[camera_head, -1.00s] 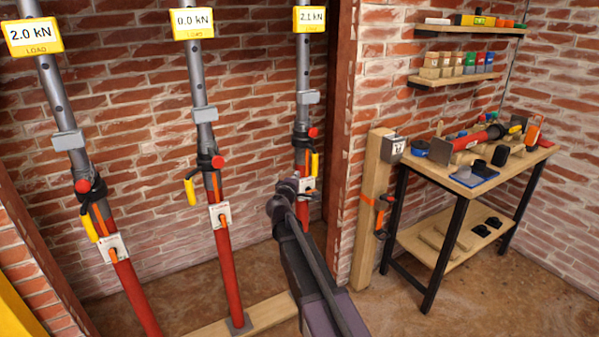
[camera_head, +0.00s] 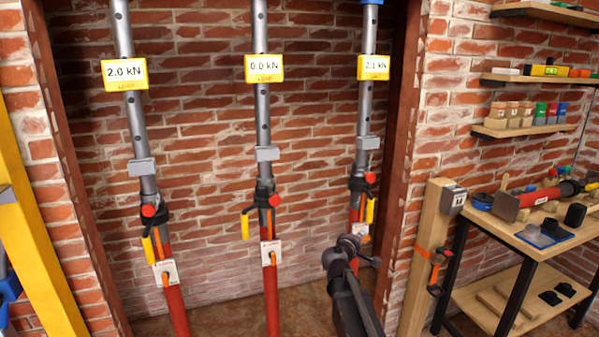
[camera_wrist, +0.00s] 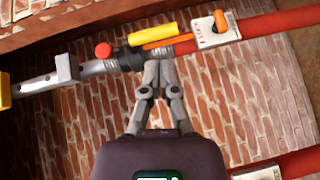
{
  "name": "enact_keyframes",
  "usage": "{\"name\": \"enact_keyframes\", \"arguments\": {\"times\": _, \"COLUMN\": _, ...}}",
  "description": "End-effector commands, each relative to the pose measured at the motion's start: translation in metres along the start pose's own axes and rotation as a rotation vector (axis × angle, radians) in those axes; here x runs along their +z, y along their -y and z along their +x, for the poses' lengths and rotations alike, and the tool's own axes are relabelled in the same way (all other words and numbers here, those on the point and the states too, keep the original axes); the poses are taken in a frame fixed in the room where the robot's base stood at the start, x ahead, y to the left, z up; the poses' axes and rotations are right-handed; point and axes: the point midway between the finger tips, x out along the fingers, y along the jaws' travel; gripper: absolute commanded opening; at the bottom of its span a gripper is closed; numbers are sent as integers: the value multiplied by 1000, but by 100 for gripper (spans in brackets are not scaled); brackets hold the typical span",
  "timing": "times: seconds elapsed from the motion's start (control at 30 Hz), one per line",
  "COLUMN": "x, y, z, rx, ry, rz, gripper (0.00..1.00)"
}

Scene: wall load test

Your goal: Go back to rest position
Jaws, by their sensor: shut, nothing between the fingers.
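My gripper (camera_wrist: 157,75) is shut and empty in the wrist view. Its fingertips appear right by the collar of a prop, beside the yellow handle (camera_wrist: 152,34) and red knob (camera_wrist: 103,50); I cannot tell whether they touch. In the head view my arm reaches up from the bottom toward the right prop (camera_head: 363,115), and the fingertips are hidden behind my wrist. The left prop (camera_head: 136,115) reads 2.0 kN, the middle prop (camera_head: 262,105) reads 0.0 kN, and the right one reads 2.1 kN.
A wooden post (camera_head: 422,260) with an orange strap stands right of my arm. A yellow beam (camera_head: 35,220) stands at the left edge.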

Motion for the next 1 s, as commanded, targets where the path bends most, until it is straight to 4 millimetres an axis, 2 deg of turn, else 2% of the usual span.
{"name": "enact_keyframes", "arguments": {"times": 0.03, "x": 16, "y": 6, "z": -6, "rx": -35, "ry": 37, "rz": 40, "gripper": 0}}
{"name": "enact_keyframes", "arguments": {"times": 0.2, "x": 61, "y": 34, "z": -26, "rx": -183, "ry": 177, "rz": 184, "gripper": 0}}
{"name": "enact_keyframes", "arguments": {"times": 0.37, "x": 98, "y": 65, "z": -51, "rx": -341, "ry": 310, "rz": 308, "gripper": 0}}
{"name": "enact_keyframes", "arguments": {"times": 0.5, "x": 123, "y": 93, "z": -80, "rx": -491, "ry": 418, "rz": 402, "gripper": 0}}
{"name": "enact_keyframes", "arguments": {"times": 0.8, "x": 158, "y": 144, "z": -159, "rx": -846, "ry": 621, "rz": 558, "gripper": 0}}
{"name": "enact_keyframes", "arguments": {"times": 1.0, "x": 164, "y": 161, "z": -201, "rx": -1026, "ry": 697, "rz": 609, "gripper": 0}}
